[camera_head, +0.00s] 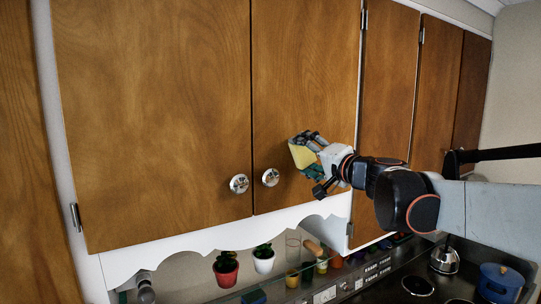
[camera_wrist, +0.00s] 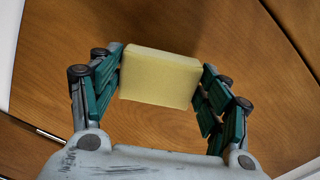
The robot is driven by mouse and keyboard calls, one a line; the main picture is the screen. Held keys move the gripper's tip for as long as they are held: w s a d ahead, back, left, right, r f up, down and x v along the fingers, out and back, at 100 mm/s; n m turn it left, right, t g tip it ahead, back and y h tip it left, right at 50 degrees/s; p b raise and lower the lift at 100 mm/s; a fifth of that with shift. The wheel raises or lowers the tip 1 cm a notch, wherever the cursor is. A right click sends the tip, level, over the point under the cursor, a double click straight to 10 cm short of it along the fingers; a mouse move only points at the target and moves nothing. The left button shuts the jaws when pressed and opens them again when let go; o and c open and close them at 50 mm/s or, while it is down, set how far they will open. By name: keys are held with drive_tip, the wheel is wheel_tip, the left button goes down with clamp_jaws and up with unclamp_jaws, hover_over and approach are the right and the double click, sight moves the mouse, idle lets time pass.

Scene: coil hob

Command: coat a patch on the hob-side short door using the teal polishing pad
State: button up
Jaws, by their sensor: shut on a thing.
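The pad (camera_wrist: 160,80) shows as a pale yellow block in the wrist view, held between the teal-lined fingers of my gripper (camera_wrist: 161,88). It also shows in the head view (camera_head: 300,157), at the left end of my gripper (camera_head: 311,155); the block's visible faces look yellow rather than teal. My gripper is shut on it. The door with the right-hand round knob, which I take as the hob-side short door (camera_head: 305,70), is brown wood and lies behind the pad. I cannot tell whether the pad touches it. I see no clear coated patch on it.
Two round knobs (camera_head: 239,183) (camera_head: 270,177) sit left of my gripper. Another short-knobbed door (camera_head: 150,110) is at left, longer doors (camera_head: 388,80) at right. Potted plants (camera_head: 226,268) stand below. The hob (camera_head: 418,286) holds a kettle (camera_head: 444,259) and blue pot (camera_head: 501,283).

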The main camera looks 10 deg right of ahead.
drive_tip(key=shift+x, duration=0.95)
drive_tip(key=shift+d, duration=0.1)
